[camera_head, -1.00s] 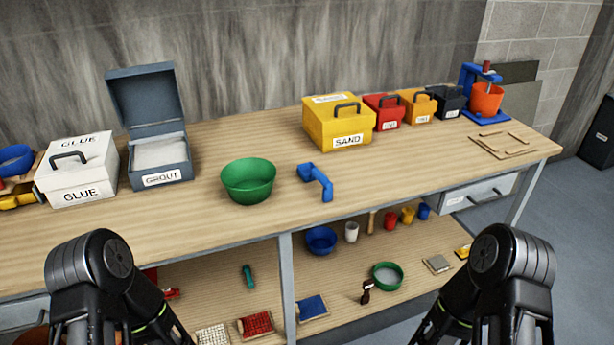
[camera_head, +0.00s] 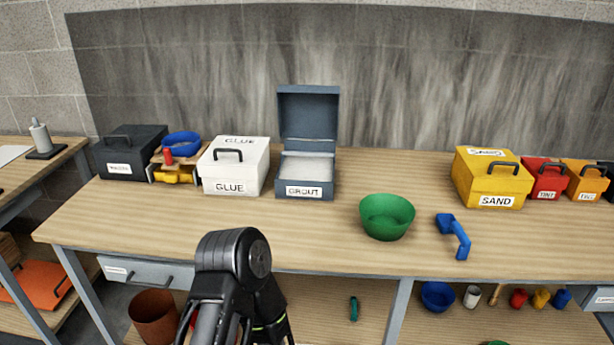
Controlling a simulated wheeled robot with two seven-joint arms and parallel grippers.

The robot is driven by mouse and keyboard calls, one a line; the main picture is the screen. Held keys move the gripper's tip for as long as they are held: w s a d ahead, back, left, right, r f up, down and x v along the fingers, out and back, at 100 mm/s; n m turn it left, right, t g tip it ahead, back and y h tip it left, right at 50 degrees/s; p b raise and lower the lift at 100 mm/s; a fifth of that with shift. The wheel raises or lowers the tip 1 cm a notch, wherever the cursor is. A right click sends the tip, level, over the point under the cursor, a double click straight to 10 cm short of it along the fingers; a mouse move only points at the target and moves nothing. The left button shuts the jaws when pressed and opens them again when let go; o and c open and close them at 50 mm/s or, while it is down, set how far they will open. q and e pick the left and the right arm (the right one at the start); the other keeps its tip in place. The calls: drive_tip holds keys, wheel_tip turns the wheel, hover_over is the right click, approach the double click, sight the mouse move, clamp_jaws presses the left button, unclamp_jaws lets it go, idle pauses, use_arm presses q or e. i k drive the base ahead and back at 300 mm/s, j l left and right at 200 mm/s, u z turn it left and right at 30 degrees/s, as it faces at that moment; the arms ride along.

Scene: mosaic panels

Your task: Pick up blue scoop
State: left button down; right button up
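The blue scoop (camera_head: 455,236) lies on the wooden bench top (camera_head: 320,238), right of the green bowl (camera_head: 387,217) and left of the yellow SAND box. Its handle points toward the bench's front edge. My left arm stands in front of the bench at lower centre, well left of the scoop and apart from it. My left gripper's fingers are below the picture's edge. My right arm and gripper are out of view.
The open GROUT box (camera_head: 306,176), white GLUE box (camera_head: 234,165) and black box (camera_head: 131,152) stand left of the bowl. The yellow SAND box (camera_head: 492,178) and a red box (camera_head: 546,179) stand at right. The bench front around the scoop is clear. A shelf below holds small items.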

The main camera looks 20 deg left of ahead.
sight(446, 224)
drive_tip(key=u, duration=0.75)
drive_tip(key=l+u, duration=0.75)
drive_tip(key=k+l+u, duration=0.1)
drive_tip(key=l+u, duration=0.3)
drive_tip(key=k+l+u, duration=0.1)
drive_tip(key=l+u, duration=0.25)
drive_tip(key=k+l+u, duration=0.1)
drive_tip(key=k+l, duration=0.15)
drive_tip(key=l, duration=0.2)
drive_tip(key=k+l, duration=0.3)
drive_tip(key=l, duration=0.2)
drive_tip(key=k+l+u, duration=0.15)
drive_tip(key=l, duration=0.3)
drive_tip(key=k, duration=0.1)
